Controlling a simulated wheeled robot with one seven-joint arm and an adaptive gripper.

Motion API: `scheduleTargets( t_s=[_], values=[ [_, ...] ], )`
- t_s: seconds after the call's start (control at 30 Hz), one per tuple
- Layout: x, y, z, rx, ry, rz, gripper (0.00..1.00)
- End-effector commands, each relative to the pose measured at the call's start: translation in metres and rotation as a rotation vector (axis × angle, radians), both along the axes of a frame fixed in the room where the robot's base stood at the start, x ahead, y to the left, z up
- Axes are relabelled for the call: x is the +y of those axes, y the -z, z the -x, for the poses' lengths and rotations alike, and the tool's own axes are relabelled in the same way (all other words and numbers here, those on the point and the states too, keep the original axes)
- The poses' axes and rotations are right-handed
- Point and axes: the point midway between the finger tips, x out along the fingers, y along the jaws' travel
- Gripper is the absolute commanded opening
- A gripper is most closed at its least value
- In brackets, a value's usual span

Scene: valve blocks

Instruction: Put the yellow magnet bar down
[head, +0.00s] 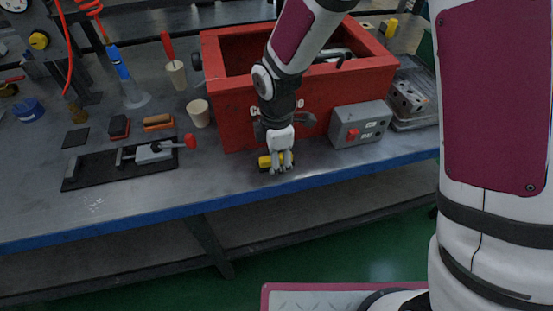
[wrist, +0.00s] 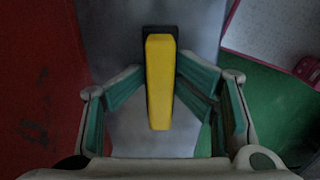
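The yellow magnet bar (wrist: 159,85) lies lengthwise between my fingers in the wrist view, with a dark part at its far end. My gripper (wrist: 162,75) has a finger pad close against each side of the bar and looks shut on it. In the head view, my gripper (head: 282,165) points down at the front of the workbench, before the red box. The yellow bar (head: 264,162) shows partly behind the fingers, low over the grey bench top (head: 230,175). I cannot tell whether it touches the bench.
The red box (head: 235,125) stands just behind my gripper. A grey box with a red switch (head: 360,125) is to the right. A clamp on a black plate (head: 85,175) and a beige cup (head: 198,113) are left. The blue front edge (head: 340,178) is close; bench between clamp and gripper is clear.

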Motion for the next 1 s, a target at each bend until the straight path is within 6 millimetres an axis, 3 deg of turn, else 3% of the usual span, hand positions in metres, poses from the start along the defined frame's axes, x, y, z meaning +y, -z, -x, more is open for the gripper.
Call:
scheduleTargets(
  t_s=[0.6,0.8,1.0],
  values=[
    [0.001,-0.115,-0.002,-0.008,0.002,-0.003,0.43],
    [0.001,-0.129,-0.001,-0.005,0.0,-0.001,0.43],
    [0.001,-0.13,-0.001,-0.005,0.0,-0.001,0.43]
  ],
)
